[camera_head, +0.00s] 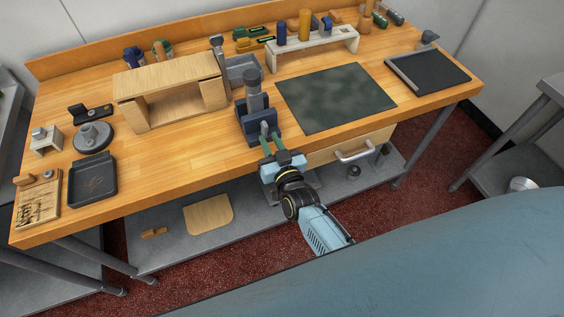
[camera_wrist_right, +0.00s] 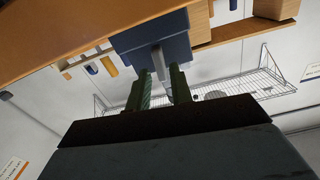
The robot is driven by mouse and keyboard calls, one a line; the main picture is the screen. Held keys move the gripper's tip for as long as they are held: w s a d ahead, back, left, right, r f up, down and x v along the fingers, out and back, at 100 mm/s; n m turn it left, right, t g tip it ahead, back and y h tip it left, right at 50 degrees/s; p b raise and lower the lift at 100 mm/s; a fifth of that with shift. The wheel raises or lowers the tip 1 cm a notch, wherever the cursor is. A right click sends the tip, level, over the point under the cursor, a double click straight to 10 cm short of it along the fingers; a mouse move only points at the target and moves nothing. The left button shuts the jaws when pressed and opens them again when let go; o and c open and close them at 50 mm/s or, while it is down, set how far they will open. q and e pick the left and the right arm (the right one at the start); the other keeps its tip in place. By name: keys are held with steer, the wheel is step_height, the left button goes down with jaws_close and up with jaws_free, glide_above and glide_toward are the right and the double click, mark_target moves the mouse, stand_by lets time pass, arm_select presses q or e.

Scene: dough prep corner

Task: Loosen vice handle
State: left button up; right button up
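The vice (camera_head: 262,124) is a dark blue block at the front edge of the wooden bench, with a grey cylindrical piece standing on top. In the right wrist view its blue body (camera_wrist_right: 150,42) fills the upper middle. A grey bar, the vice handle (camera_wrist_right: 158,60), extends from it. My right gripper (camera_head: 270,137) has green fingers and reaches up to the vice's front. In the wrist view its fingers (camera_wrist_right: 160,75) stand apart on either side of the handle, with narrow gaps showing. The head view hides most of the handle. My left gripper is in neither view.
A dark green mat (camera_head: 337,97) lies right of the vice, and a wooden stand (camera_head: 172,82) is to its left. A drawer with a metal handle (camera_head: 355,152) is just right of my gripper under the benchtop. A lower shelf (camera_head: 180,235) runs beneath.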

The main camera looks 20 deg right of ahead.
steer(key=s, duration=1)
steer(key=shift+d, duration=0.2)
steer(key=s+d+f+n+g+y+b, duration=0.1)
steer(key=s+f+g+b, duration=0.35)
steer(key=f, duration=1.05)
steer(key=s+f+n+g+b, duration=0.1)
steer(key=s+f+g, duration=0.4)
steer(key=s+f, duration=0.7)
steer(key=s+d+f+g+b, duration=0.1)
steer(key=s+d+f+g, duration=0.1)
steer(key=s+f, duration=0.3)
steer(key=s+d+f+g+h+b, duration=0.1)
steer(key=s+d+f+g, duration=0.2)
steer(key=s+f, duration=0.3)
steer(key=s+d+f+n+g+b, duration=0.1)
steer(key=s+d+f+g, duration=0.1)
steer(key=s+f, duration=0.4)
steer(key=s+d, duration=0.1)
steer(key=s, duration=0.2)
steer(key=shift+s+d+f+h, duration=0.15)
steer(key=shift+s+d+h, duration=0.15)
steer(key=shift+s+d, duration=0.1)
